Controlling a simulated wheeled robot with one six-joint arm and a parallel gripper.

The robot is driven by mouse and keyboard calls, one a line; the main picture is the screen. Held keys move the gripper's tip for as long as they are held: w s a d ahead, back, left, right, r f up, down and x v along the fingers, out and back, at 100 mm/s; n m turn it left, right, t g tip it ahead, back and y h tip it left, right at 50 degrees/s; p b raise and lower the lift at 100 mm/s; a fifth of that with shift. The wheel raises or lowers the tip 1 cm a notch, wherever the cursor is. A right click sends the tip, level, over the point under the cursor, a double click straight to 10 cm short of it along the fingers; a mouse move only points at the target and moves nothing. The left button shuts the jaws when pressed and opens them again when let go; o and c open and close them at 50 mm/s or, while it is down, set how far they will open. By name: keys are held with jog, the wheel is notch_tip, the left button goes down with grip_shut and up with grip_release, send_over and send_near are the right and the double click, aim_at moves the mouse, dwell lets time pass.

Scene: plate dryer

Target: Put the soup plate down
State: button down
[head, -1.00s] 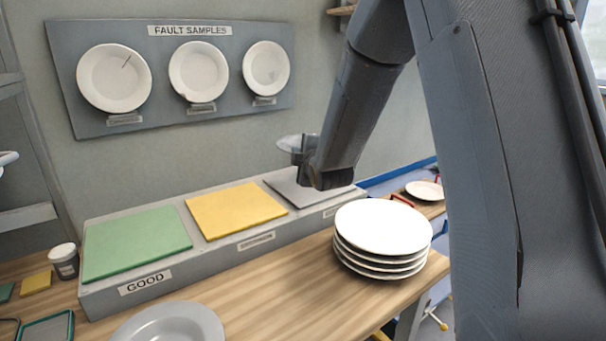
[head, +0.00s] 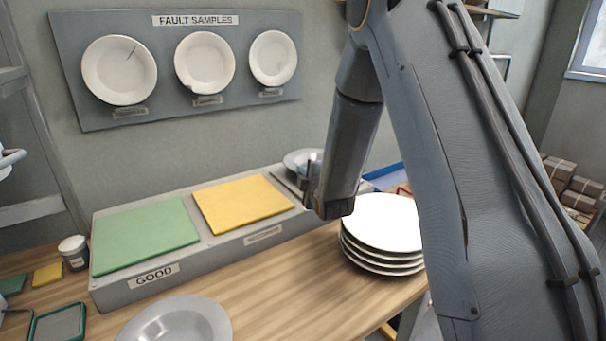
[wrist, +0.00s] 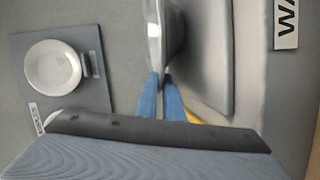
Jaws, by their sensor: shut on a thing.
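The soup plate (head: 297,158) is in my gripper above the grey pad (head: 285,182) at the right end of the long block. In the wrist view the plate (wrist: 164,35) shows nearly edge-on, its rim between the blue fingertips of my gripper (wrist: 163,80). My gripper (head: 311,168) is shut on the rim. The pad's pale surface (wrist: 208,55) lies just right of the plate in the wrist view. I cannot tell whether they touch. My arm hides much of the pad in the head view.
A stack of white plates (head: 385,225) stands close to the right of my gripper. A green pad (head: 145,235) and a yellow pad (head: 243,203) lie bare. A grey dish (head: 177,322) sits in front on the table. The fault-sample board (head: 180,65) hangs behind.

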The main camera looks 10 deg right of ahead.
jog(key=shift+f, duration=0.2)
jog(key=c, duration=1.9)
grip_release()
jog(key=shift+f, duration=0.15)
jog(key=shift+o, duration=0.2)
jog(key=b+v, duration=0.2)
jog(key=v, duration=1)
jog(key=shift+s, duration=0.1)
